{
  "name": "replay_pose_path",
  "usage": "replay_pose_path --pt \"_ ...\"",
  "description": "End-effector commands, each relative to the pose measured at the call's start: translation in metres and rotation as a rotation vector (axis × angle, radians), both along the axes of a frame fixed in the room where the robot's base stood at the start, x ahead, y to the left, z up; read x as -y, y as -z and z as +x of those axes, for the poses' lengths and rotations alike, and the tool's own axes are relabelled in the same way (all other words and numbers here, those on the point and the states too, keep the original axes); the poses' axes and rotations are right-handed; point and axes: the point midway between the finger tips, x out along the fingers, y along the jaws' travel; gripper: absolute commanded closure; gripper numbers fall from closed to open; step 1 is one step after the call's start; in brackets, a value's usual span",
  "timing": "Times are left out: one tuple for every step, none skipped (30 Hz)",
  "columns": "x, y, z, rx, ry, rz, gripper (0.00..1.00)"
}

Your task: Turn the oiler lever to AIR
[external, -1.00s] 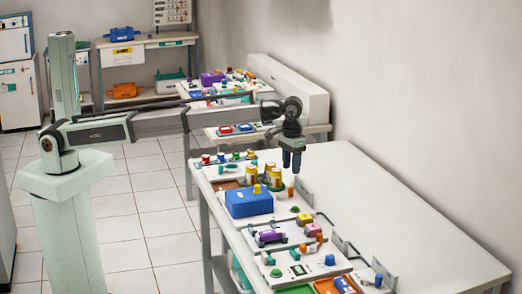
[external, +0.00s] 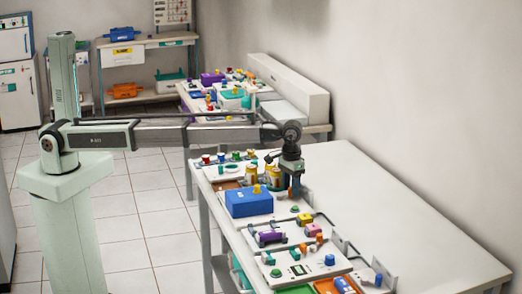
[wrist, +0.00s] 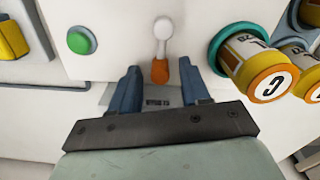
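A lever with a white rounded end (wrist: 163,27) and an orange part (wrist: 160,70) sits on a white panel in the wrist view. It looks like the oiler lever. A small dark label (wrist: 157,102) lies below it, too blurred to read. My gripper (wrist: 163,80) is open, with one blue finger on each side of the lever's orange end. I cannot tell if either finger touches it. In the external view my gripper (external: 295,186) is low over the far part of the bench, and the lever is hidden or too small to make out.
Yellow canisters with teal collars (wrist: 240,55) stand close to the right finger. A green button (wrist: 81,40) is at the left. A blue box (external: 248,203) stands in front of my gripper in the external view. The white bench top (external: 400,215) to the right is clear.

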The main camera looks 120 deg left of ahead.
Motion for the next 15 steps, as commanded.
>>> replay_pose_path --pt "0.0000 -0.0001 0.0000 0.000 0.000 0.000 0.59" --pt "0.0000 -0.0002 0.0000 0.000 0.000 0.000 0.62" --pt "0.0000 -0.0002 -0.0001 0.000 0.000 0.000 0.65" --pt "0.0000 -0.0002 -0.0001 0.000 0.000 0.000 0.68" --pt "0.0000 -0.0002 -0.0001 0.000 0.000 0.000 0.71" --pt "0.0000 -0.0002 0.0000 0.000 0.000 0.000 0.75" --pt "0.0000 -0.0002 0.0000 0.000 0.000 0.000 0.78" --pt "0.0000 -0.0002 0.0000 0.000 0.000 0.000 0.81" --pt "0.0000 -0.0003 0.0000 0.000 0.000 0.000 0.85" --pt "0.0000 -0.0003 0.0000 0.000 0.000 0.000 0.87" --pt "0.0000 -0.0003 0.0000 0.000 0.000 0.000 0.90" --pt "0.0000 -0.0003 0.0000 0.000 0.000 0.000 0.94" --pt "0.0000 -0.0003 0.0000 0.000 0.000 0.000 0.97" --pt "0.0000 -0.0003 0.0000 0.000 0.000 0.000 1.00" --pt "0.0000 -0.0003 0.0000 0.000 0.000 0.000 1.00"
